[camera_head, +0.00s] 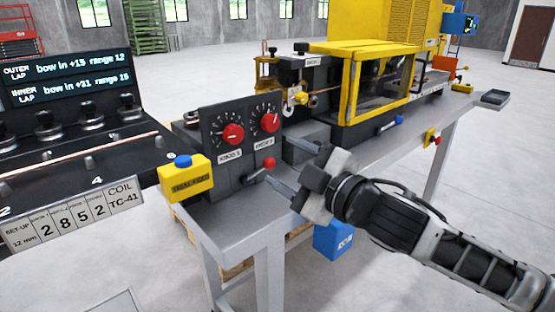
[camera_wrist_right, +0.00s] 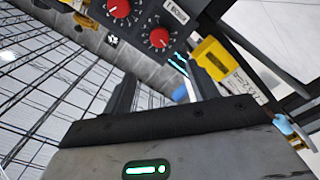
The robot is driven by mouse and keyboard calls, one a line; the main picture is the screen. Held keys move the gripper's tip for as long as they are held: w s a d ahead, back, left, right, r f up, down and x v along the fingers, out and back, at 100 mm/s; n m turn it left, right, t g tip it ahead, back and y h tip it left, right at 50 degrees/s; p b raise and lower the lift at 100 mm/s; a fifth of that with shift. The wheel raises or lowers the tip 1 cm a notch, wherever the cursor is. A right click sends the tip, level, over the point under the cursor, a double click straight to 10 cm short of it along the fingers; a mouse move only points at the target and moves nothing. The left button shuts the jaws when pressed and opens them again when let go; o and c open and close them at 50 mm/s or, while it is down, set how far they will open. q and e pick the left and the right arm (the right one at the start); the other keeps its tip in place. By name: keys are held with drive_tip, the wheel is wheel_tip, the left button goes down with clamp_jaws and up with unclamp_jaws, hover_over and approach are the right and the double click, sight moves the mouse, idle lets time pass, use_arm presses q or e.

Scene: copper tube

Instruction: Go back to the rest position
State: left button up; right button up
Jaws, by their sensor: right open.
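My right gripper (camera_head: 278,187) reaches in from the right in the head view. Its fingers point left at the front of the dark control box with two red knobs (camera_head: 233,134), near the small red-tipped lever (camera_head: 268,164). The fingers are apart with nothing seen between them; I cannot tell whether they touch the box. The right wrist view shows the open fingers (camera_wrist_right: 160,95) with the knob panel (camera_wrist_right: 135,25) beyond them. My left gripper is not in either view.
A yellow box with a blue button (camera_head: 186,180) sits left of the knob panel. A machine with a yellow guard (camera_head: 378,84) stands behind on the grey bench (camera_head: 238,228). A dark display console (camera_head: 70,100) is at left.

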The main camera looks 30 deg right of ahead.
drive_tip(key=s+a+f+m+g+h, duration=0.1)
drive_tip(key=s+f+m+g, duration=0.15)
drive_tip(key=f, duration=0.75)
drive_tip(key=s+f+m+g, duration=0.1)
drive_tip(key=f+m, duration=0.2)
drive_tip(key=f, duration=0.8)
drive_tip(key=s+a+f+m+g, duration=0.2)
drive_tip(key=s+a+f, duration=0.2)
drive_tip(key=f, duration=0.5)
drive_tip(key=s+a+f+m+g, duration=0.2)
drive_tip(key=s+a+f+m, duration=0.1)
drive_tip(key=s+f, duration=0.6)
drive_tip(key=shift+a, duration=0.6)
drive_tip(key=shift+r, duration=0.1)
